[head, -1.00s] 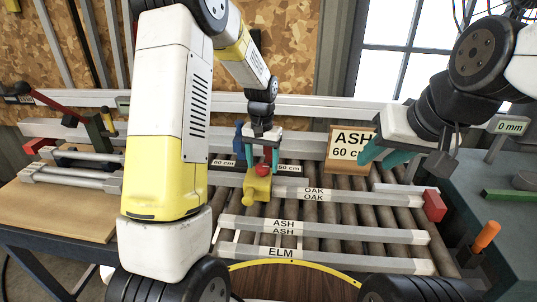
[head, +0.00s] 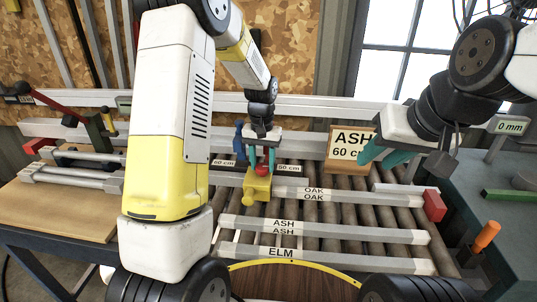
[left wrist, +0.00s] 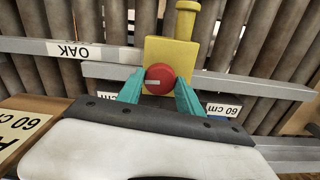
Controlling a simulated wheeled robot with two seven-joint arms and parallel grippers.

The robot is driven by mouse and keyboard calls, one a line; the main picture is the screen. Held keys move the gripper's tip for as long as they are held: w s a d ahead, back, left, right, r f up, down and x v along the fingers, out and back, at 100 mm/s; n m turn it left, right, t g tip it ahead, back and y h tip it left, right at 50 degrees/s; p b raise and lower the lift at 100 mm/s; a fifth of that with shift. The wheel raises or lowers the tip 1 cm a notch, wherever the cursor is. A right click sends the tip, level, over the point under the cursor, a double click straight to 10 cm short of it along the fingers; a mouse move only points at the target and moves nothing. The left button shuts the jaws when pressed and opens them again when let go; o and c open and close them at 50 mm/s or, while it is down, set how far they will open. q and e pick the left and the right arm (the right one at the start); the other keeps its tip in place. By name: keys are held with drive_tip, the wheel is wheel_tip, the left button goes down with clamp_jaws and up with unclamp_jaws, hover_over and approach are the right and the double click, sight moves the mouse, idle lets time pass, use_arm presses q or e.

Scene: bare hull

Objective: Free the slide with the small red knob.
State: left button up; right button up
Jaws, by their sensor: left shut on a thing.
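The yellow slide (head: 257,186) sits on a metal rail above the rollers. Its small red knob (head: 263,171) is on top, and both also show in the left wrist view, the yellow block (left wrist: 168,52) and the round red knob (left wrist: 159,77). My left gripper (head: 262,168) reaches down from behind, its teal fingers shut on the knob from both sides. In the left wrist view the fingertips (left wrist: 160,80) touch the knob's sides. My right gripper (head: 391,160) is open and empty, to the right, with its fingers wide apart.
Labelled bars, OAK (head: 315,193), ASH (head: 284,227) and ELM (head: 281,253), lie across the rollers. An ASH 60 cm sign (head: 345,150) stands behind. A red block (head: 434,205) is at the right, and an orange handle (head: 487,235) stands farther right.

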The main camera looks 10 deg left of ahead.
sight(263, 166)
use_arm(q)
drive_tip(key=shift+n, duration=2.4)
drive_tip(key=o, duration=1.4)
drive_tip(key=shift+r, duration=3.95)
